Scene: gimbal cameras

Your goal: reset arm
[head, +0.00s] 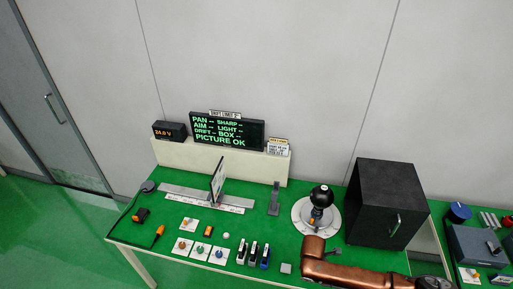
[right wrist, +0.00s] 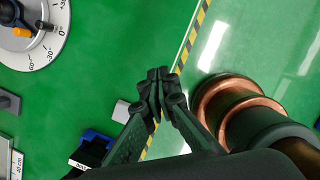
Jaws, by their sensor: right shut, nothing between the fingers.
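My right gripper (right wrist: 158,74) shows in the right wrist view, with its dark fingertips together and nothing between them. It is above the green surface near a black-and-yellow striped edge, beside a small grey block (right wrist: 121,111). My copper-coloured right arm (head: 345,273) crosses the lower right of the head view. My left gripper and arm are not in view.
A black ball-shaped camera (head: 321,196) stands on a white dial (head: 302,217), left of a black box (head: 388,203). Several small blocks (head: 253,253) and cards with coloured knobs (head: 182,246) lie at the front. A screen (head: 227,131) stands behind.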

